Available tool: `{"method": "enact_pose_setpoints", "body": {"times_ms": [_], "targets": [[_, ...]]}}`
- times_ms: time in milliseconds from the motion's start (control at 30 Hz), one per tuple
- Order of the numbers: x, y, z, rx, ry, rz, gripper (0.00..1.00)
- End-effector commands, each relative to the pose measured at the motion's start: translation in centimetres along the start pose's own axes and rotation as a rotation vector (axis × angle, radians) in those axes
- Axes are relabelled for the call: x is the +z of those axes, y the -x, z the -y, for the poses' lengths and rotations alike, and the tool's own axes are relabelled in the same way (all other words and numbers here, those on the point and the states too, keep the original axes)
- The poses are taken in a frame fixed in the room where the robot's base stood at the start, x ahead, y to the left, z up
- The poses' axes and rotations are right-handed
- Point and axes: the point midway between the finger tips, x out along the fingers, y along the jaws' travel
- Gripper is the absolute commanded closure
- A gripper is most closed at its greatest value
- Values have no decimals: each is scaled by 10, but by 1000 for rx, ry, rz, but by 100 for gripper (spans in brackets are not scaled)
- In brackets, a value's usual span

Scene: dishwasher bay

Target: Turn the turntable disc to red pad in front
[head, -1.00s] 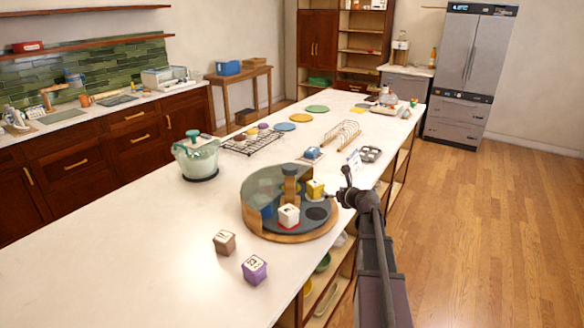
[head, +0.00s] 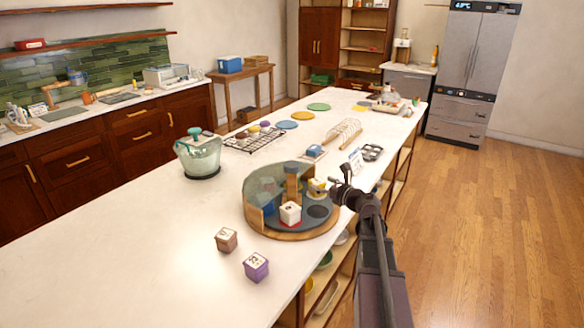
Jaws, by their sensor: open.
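The turntable (head: 322,226) stands near the right edge of the white counter, with a dark grey disc, a wooden rim, a central wooden post (head: 292,180) and a curved clear screen around its back left. A white box (head: 290,212) sits on a red pad (head: 289,224) at the disc's front. A yellow box (head: 315,187) sits on the disc at the back right, and a blue box (head: 268,204) shows behind the screen at left. A dark round patch (head: 318,211) on the disc is bare. My gripper (head: 337,183) is open and empty, just right of the yellow box; contact cannot be told.
A brown box (head: 226,240) and a purple box (head: 256,267) stand on the counter in front of the turntable. A lidded glass pot (head: 198,157) stands at left. The counter's near left is clear.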

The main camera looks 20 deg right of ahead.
Motion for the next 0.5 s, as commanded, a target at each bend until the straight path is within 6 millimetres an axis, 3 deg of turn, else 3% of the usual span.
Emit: {"method": "enact_pose_setpoints", "body": {"times_ms": [167, 500], "targets": [[10, 3, -8, 23, 10, 52, 0], [10, 2, -8, 24, 12, 56, 0]]}}
